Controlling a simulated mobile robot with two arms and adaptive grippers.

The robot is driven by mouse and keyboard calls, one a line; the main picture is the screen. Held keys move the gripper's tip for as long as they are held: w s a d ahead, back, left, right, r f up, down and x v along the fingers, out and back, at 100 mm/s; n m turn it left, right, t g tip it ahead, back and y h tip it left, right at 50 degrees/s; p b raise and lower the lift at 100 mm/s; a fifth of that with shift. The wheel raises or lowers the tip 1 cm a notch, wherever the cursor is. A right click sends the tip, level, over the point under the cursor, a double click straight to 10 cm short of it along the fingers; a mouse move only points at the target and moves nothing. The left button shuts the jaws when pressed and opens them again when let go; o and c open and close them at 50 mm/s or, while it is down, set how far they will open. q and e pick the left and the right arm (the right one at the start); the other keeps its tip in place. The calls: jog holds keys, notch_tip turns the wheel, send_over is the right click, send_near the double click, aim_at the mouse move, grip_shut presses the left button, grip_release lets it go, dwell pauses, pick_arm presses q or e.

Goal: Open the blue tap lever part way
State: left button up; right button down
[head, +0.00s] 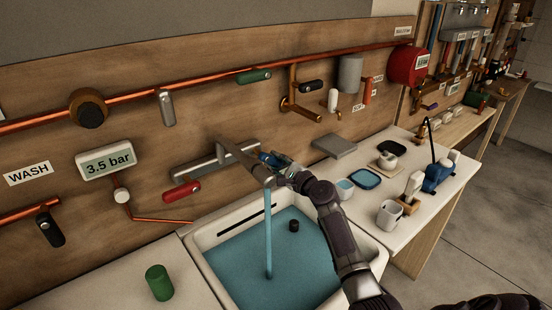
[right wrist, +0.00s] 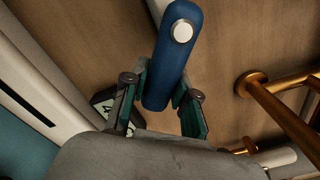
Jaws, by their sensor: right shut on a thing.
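The blue tap lever (right wrist: 172,65) shows in the right wrist view as a rounded blue handle with a white round cap. In the head view only a small blue part of the lever (head: 268,158) shows beside my gripper. My right gripper (head: 283,170) is shut on the lever; its two green-padded fingers (right wrist: 160,100) lie on either side of it. The grey tap body (head: 215,160) is fixed to the wooden wall above the sink, with a red lever (head: 181,191) at its left end. A stream of water (head: 268,235) runs from the spout. My left gripper is not in view.
The white sink (head: 205,262) holds blue water and a small dark plug-like piece (head: 294,225). A copper pipe (head: 215,78) runs above. A grey block (head: 334,146), white mug (head: 390,215) and blue dish (head: 366,178) stand to the right. A green cylinder (head: 159,282) stands left.

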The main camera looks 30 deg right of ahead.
jog(key=shift+f, duration=0.1)
dwell(0.4)
jog(key=c, duration=0.9)
grip_release()
jog(key=shift+a, duration=0.1)
jog(key=shift+s, duration=0.35)
jog(key=s, duration=0.7)
jog(key=s+d, duration=0.1)
jog(key=s, duration=0.3)
jog(key=shift+s, duration=0.15)
